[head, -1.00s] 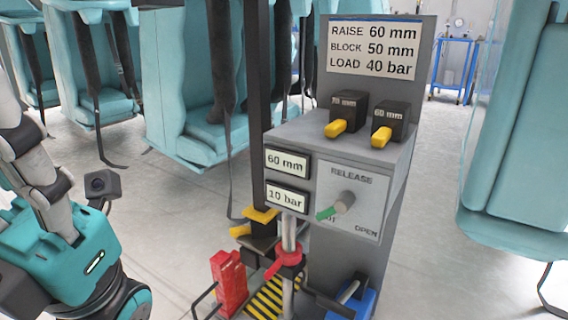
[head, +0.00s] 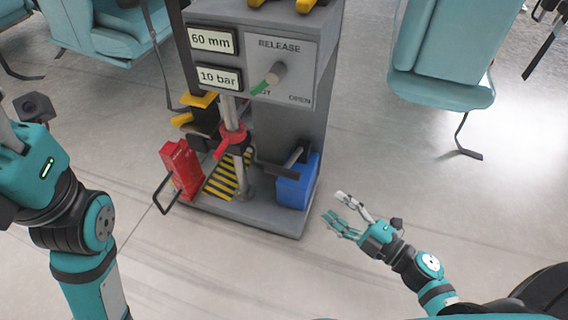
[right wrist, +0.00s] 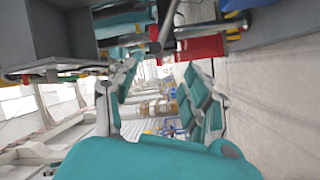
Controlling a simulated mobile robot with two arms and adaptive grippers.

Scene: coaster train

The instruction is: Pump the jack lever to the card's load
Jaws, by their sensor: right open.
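The grey jack stand (head: 285,120) is left of centre in the head view. Its displays read 60 mm (head: 211,40) and 10 bar (head: 219,78). The release knob (head: 274,75) has its green pointer toward the lower left. At the base is a blue pump unit (head: 297,186) with a grey rod and what looks like the dark lever (head: 275,171) beside it. My right gripper (head: 334,207) is open and empty, to the right of the blue unit and apart from it. It also shows in the right wrist view (right wrist: 165,85). My left gripper's fingers are out of frame.
A red block unit (head: 181,168) with a wire handle stands left on the base, near a striped plate (head: 226,177) and a post with a red collar (head: 232,139). Teal seats (head: 440,50) hang behind.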

